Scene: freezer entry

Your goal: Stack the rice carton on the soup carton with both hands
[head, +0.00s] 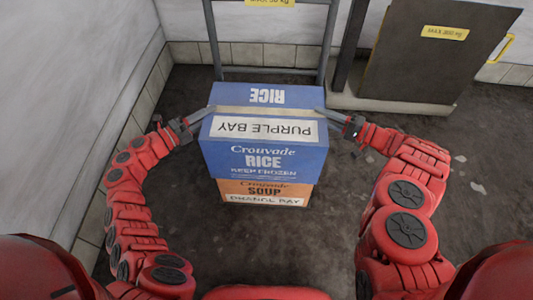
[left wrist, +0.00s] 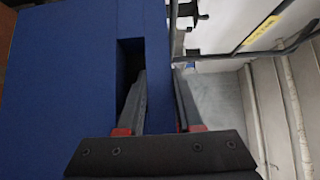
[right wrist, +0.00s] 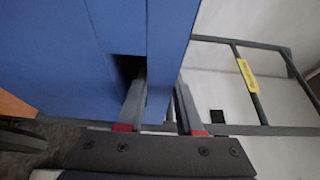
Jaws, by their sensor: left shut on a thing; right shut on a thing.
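The blue rice carton (head: 263,160) is in the middle of the head view, upright, directly over the orange soup carton (head: 264,192). Whether they touch cannot be told for sure; no gap shows at the front. The soup carton stands on the floor, its upper part hidden. My left gripper (head: 200,116) is at the rice carton's left side; in the left wrist view its fingers (left wrist: 160,100) straddle the blue wall, one inside the handle slot. My right gripper (head: 330,114) is at the right side; in the right wrist view its fingers (right wrist: 157,100) grip the wall likewise.
A grey tubular frame (head: 270,72) with a yellow label stands just behind the cartons. A dark panel (head: 430,55) on a pale base is at the back right. A pale wall (head: 95,60) runs along the left. The dark floor at right is mostly clear.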

